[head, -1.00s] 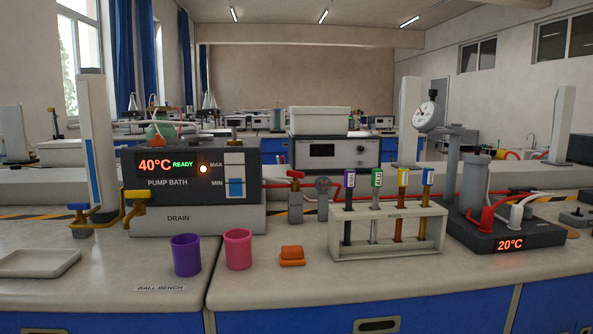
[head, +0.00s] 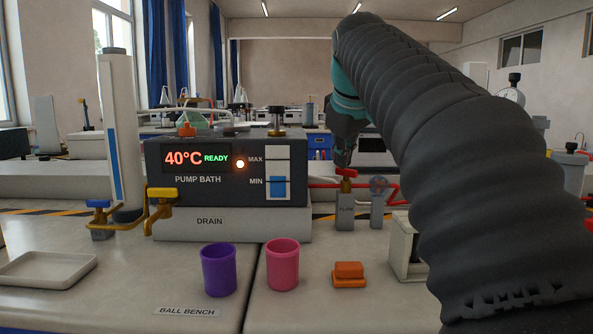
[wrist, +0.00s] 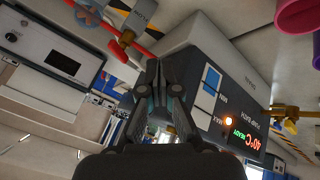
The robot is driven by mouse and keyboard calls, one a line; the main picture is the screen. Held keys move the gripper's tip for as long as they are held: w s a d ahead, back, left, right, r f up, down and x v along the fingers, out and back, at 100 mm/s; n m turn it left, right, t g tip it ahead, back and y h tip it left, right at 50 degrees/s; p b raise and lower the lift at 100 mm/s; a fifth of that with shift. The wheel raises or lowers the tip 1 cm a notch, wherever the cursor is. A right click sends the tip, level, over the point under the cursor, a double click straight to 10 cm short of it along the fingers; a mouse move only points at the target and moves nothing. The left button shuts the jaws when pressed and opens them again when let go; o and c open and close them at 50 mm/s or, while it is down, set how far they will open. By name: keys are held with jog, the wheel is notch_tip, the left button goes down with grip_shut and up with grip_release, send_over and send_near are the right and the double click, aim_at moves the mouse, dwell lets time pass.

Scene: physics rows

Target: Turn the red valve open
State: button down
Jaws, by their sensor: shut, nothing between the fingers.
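The red valve (head: 346,172) is a small red handle on top of a grey block marked FLOW, on the red line right of the pump bath. Its handle lies roughly crosswise in the head view. It also shows in the wrist view (wrist: 116,52), up and left of the fingers. My gripper (head: 342,162) hangs just above the red valve in the head view, fingers down. In the wrist view its fingertips (wrist: 154,68) are together and empty, apart from the handle. Whether the fingertips touch the handle in the head view I cannot tell.
The pump bath (head: 230,183) reads 40°C READY. A yellow valve (head: 163,194) and a blue valve (head: 98,205) are at its left.

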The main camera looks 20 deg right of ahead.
aim_at(346, 174)
jog(key=shift+n, duration=0.3)
jog(key=shift+w+d+f+b, duration=0.3)
jog(key=shift+w+d+f, duration=0.8)
jog(key=shift+w, duration=0.75)
jog(key=shift+w+d+f+b, duration=0.25)
jog(key=shift+w+d+f, duration=0.8)
jog(key=shift+w, duration=0.8)
jog(key=shift+w+d+f+b, duration=0.3)
jog(key=shift+w+d+f, duration=0.5)
jog(key=shift+w+d, duration=0.8)
jog(key=shift+w+a, duration=0.25)
jog(key=shift+a, duration=0.15)
